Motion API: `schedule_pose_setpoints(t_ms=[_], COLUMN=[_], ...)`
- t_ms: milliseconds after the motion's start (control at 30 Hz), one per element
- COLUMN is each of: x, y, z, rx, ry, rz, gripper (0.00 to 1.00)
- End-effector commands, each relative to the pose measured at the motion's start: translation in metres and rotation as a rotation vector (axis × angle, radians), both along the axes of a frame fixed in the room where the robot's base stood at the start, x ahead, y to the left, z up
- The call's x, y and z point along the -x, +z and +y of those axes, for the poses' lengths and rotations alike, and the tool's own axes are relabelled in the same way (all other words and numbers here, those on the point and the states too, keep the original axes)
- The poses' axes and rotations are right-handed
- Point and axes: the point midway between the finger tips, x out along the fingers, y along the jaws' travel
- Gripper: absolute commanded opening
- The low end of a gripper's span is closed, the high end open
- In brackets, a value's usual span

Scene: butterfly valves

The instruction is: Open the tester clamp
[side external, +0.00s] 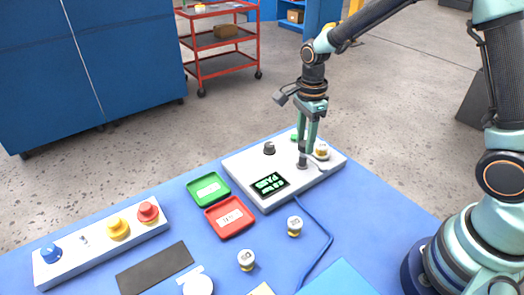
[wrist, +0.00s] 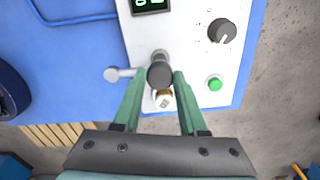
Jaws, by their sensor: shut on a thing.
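The tester (side external: 240,165) is a pale box on the blue table, with a lit green display (side external: 270,183). Its clamp handle (side external: 302,163) is a dark upright knob, seen from above in the wrist view (wrist: 160,75). My gripper (side external: 306,148) points down over it, and in the wrist view its green fingers (wrist: 161,80) are closed on both sides of the knob. A valve with a brass-coloured part (side external: 321,151) sits on the tester beside the handle. It is partly hidden between my fingers in the wrist view (wrist: 164,99).
The tester also has a black dial (wrist: 222,31) and a green button (wrist: 215,84). A green tray (side external: 209,189) and a red tray (side external: 230,217) lie to its left. Loose valves (side external: 294,226) (side external: 246,260) stand in front. A button panel (side external: 100,240) is at left.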

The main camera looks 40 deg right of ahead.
Motion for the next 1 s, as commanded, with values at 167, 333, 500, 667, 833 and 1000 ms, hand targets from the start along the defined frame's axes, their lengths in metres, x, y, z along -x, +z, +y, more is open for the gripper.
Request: schedule_pose_setpoints(t_ms=[167, 333, 500, 667, 833, 1000], x=[-0.001, 0.0, 0.0, -0.001, -0.001, -0.001], y=[0.002, 0.001, 0.003, 0.021, 0.056, 0.089], z=[-0.001, 0.0, 0.0, 0.0, 0.0, 0.0], rx=[0.0, 0.0, 0.0, 0.0, 0.0, -0.001], ry=[-0.004, -0.002, 0.0, 0.0, -0.001, -0.001], rz=[-0.002, -0.001, -0.002, -0.006, -0.007, -0.006], gripper=[0.72, 0.72, 0.72, 0.72, 0.72, 0.72])
